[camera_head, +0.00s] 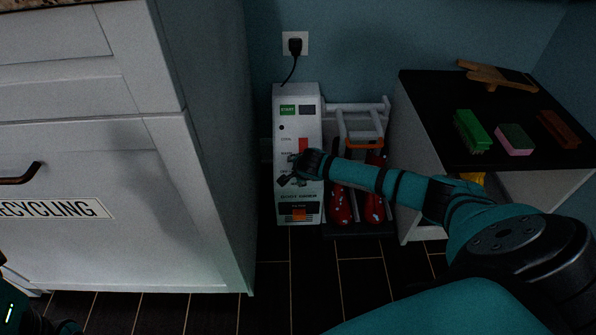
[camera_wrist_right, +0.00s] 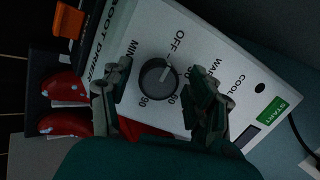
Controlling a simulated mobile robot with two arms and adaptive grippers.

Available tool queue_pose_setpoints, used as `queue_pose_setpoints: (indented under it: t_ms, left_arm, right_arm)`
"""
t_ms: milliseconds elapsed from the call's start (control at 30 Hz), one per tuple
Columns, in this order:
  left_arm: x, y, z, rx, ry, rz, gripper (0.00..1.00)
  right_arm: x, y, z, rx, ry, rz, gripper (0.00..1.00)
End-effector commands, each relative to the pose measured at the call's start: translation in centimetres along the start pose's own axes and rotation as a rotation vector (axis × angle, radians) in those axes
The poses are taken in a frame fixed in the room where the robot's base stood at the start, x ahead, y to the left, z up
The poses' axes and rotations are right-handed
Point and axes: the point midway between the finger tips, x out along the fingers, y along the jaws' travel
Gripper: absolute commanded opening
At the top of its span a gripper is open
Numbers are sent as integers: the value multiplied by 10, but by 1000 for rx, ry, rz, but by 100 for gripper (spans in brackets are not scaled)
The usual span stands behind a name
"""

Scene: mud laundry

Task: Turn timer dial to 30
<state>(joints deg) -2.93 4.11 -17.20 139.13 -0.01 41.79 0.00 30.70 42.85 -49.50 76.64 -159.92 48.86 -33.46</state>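The white boot dryer (camera_head: 283,95) stands against the wall; its control panel also shows in the right wrist view (camera_wrist_right: 203,50). The round grey timer dial (camera_wrist_right: 159,83) has a pale pointer mark tilted toward the OFF label side.
Red spotted boots (camera_head: 340,203) hang on the dryer's rack at right. A black-topped shelf (camera_head: 425,92) holds a green brush (camera_head: 471,130), a pink sponge (camera_head: 515,139) and a brown brush (camera_head: 558,128). The white recycling cabinet (camera_head: 200,180) stands close on the left. Dark floor lies in front.

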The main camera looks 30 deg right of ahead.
Motion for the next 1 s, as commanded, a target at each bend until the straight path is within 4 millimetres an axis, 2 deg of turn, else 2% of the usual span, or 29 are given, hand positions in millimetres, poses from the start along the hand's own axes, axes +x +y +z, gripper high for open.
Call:
queue_pose_setpoints:
  t_ms: [33,367,567,800,900,1000]
  left_arm:
    - [0,0,0,0,0,0,0]
    - [0,0,0,-1,0,0,0]
    - [-2,0,0,-1,-1,0,0]
    - [-6,1,3,1,-2,5,0]
    - [5,1,-4,8,54,16,0]
    - [8,3,-7,11,87,29,0]
  right_arm:
    - [0,0,0,0,0,0,50]
    - [0,0,0,0,1,0,8]
    - [0,1,0,15,2,-2,8]
    - [2,2,0,112,5,-16,8]
    - [4,3,0,182,9,-28,8]
    - [5,4,0,268,12,-41,8]
